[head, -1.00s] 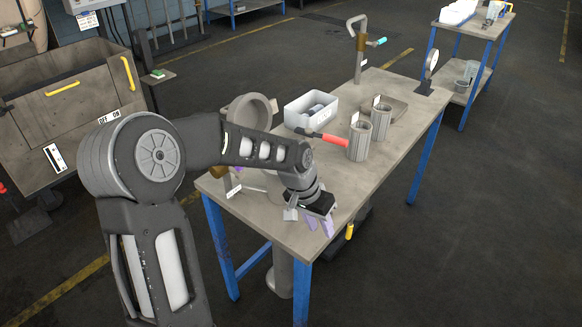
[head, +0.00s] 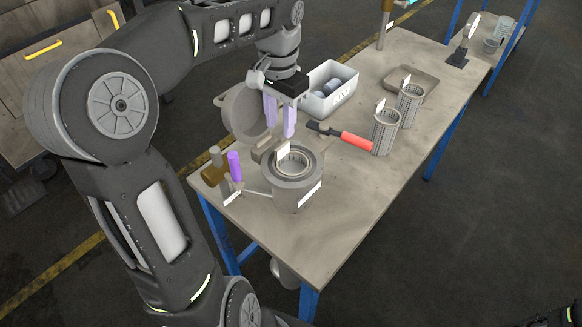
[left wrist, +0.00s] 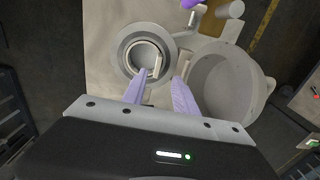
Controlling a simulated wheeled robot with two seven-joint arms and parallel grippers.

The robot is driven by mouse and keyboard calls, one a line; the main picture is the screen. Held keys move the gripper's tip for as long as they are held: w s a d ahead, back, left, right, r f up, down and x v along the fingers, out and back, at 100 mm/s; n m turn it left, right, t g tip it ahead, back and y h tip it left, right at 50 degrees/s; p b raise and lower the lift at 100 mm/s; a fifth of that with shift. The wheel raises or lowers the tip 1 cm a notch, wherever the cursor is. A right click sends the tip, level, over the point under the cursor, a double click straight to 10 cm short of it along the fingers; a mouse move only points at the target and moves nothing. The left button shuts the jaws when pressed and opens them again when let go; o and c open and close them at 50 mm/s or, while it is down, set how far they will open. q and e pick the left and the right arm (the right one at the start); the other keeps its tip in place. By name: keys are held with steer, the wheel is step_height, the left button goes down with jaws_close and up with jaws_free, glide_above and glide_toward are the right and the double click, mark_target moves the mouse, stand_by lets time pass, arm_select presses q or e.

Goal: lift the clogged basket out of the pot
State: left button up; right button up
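The grey round pot (head: 291,195) stands at the near left end of the table, with its lid (head: 243,112) swung open behind it. The basket (head: 293,166) sits inside the pot, its rim and a white tag showing; whether it is clogged I cannot tell. My left gripper (head: 280,129) has purple fingers pointing down, apart and empty, above the pot's back side. In the left wrist view the fingers (left wrist: 158,88) are spread near the edge of the pot (left wrist: 122,55), with the basket (left wrist: 147,56) beyond their tips. My right gripper is not in view.
Two mesh baskets (head: 385,134) (head: 410,106) stand to the right. A red-handled tool (head: 355,142) lies beside them. A white bin (head: 343,96) and a shallow tray (head: 427,87) are behind. A purple handle (head: 234,166) stands left of the pot. The table's front right is clear.

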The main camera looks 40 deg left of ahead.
mark_target(282, 146)
arm_select(q)
steer(key=shift+f, duration=1.4)
step_height(282, 146, down, 5)
steer(key=shift+d+f+p, duration=0.1)
steer(key=shift+d+p, duration=0.05)
steer(key=shift+p, duration=0.5)
steer(key=shift+c, duration=0.4)
jaws_close()
stand_by(0.3)
